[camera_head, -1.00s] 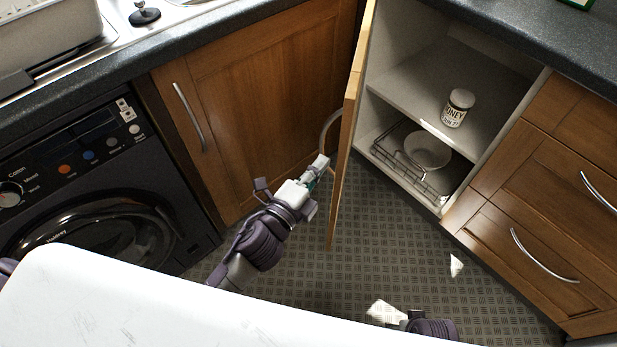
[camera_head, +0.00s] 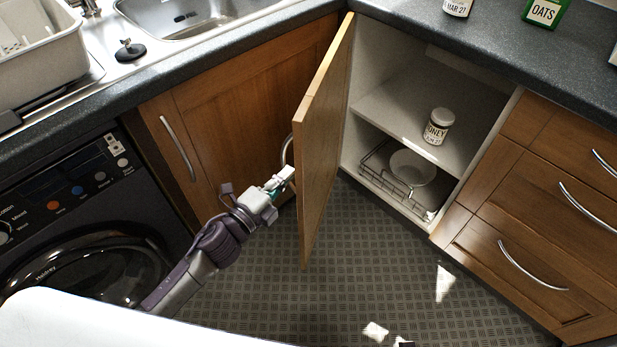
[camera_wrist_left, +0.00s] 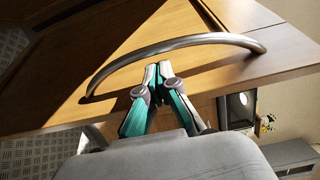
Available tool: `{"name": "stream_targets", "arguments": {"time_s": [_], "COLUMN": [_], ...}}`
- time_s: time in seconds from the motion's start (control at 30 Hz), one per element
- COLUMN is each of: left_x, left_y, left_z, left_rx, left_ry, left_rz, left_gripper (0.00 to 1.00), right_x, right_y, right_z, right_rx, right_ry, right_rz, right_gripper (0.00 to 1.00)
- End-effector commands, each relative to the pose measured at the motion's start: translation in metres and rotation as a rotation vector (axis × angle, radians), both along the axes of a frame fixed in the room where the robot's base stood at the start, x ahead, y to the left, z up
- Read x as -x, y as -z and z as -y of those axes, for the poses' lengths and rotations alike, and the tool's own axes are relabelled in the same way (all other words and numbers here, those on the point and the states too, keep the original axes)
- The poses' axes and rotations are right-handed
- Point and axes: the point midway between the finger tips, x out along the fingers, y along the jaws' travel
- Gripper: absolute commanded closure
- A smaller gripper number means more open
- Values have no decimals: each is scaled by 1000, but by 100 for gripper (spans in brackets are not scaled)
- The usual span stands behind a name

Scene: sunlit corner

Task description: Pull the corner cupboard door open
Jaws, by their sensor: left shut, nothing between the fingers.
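The wooden corner cupboard door (camera_head: 322,150) stands open, with its inner face towards the shelves partly visible. Its curved metal handle (camera_head: 288,150) is on the far side, mostly hidden behind the door. In the left wrist view the handle (camera_wrist_left: 180,45) arches across the wooden door front (camera_wrist_left: 150,22). My left gripper (camera_head: 284,178) is at the handle; in the left wrist view its green-and-grey fingers (camera_wrist_left: 157,70) are closed together just below the bar, with nothing between them. Whether they touch the bar is unclear. My right gripper is not visible.
Drawers (camera_head: 515,225) stand right; a closed door (camera_head: 235,110) and washing machine (camera_head: 85,225) left. A white surface (camera_head: 90,325) lies in front.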

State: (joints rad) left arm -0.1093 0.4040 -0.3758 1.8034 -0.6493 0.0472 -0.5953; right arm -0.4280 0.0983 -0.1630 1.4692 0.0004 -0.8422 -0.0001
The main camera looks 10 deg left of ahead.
Motion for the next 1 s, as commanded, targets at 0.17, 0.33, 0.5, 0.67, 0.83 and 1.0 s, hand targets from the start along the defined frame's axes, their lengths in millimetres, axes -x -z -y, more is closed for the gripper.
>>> {"name": "stream_targets", "arguments": {"time_s": [0.17, 0.33, 0.5, 0.67, 0.83, 1.0], "left_x": [-14, -30, -40, -42, -41, -41], "left_y": [0, 1, -1, -3, -3, -3], "left_z": [-55, -98, -123, -128, -127, -127], "left_rx": [-6, -2, 1, 4, 4, 4], "left_ry": [15, 15, 15, 16, 16, 16], "left_rz": [0, 0, 0, 0, 0, 0], "left_gripper": [100, 100, 100, 100, 100, 100], "right_x": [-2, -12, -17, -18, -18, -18], "right_y": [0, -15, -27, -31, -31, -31], "right_z": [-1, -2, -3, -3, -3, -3], "right_rx": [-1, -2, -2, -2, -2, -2], "right_ry": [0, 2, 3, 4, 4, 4], "right_rz": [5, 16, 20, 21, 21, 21], "right_gripper": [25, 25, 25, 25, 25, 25]}}
